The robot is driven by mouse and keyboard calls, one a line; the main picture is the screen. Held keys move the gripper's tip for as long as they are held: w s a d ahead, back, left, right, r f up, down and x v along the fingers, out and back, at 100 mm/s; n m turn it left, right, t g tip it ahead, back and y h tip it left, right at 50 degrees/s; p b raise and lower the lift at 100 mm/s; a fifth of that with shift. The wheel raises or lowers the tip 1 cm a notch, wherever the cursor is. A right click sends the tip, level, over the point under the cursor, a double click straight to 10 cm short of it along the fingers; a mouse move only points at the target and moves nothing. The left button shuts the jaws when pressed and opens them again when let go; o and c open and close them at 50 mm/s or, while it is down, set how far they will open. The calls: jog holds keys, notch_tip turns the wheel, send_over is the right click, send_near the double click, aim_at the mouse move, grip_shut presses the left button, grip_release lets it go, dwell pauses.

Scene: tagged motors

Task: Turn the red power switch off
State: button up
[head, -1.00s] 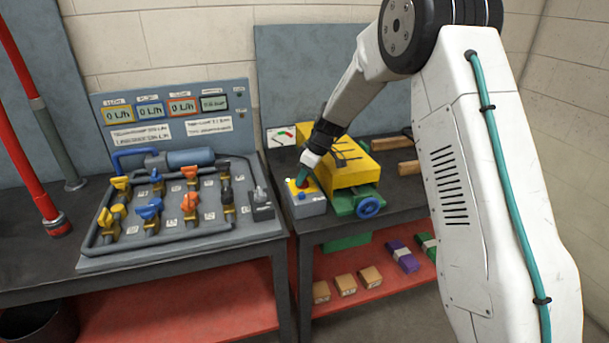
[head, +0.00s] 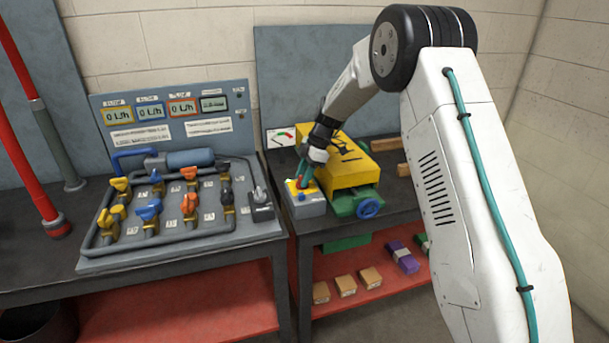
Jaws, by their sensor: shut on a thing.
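The red power switch (head: 300,184) sits on the yellow top of a small grey box (head: 306,208) on the right bench. My gripper (head: 304,174) points down at it from above, its fingers shut on the red switch. The fingers cover most of the switch, so its exact position is hard to read. A blue button (head: 301,196) shows on the front of the box's top.
A yellow machine (head: 350,170) with a green base and blue handwheel (head: 369,208) stands close right of the box. A panel with valves, pipes and displays (head: 180,213) fills the left bench. A gauge card (head: 281,137) stands behind.

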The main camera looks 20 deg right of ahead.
dwell(0.5)
jog(key=o, duration=1)
jog(key=shift+r, duration=0.1)
jog(key=v, duration=0.7)
jog(key=shift+d+r, duration=0.25)
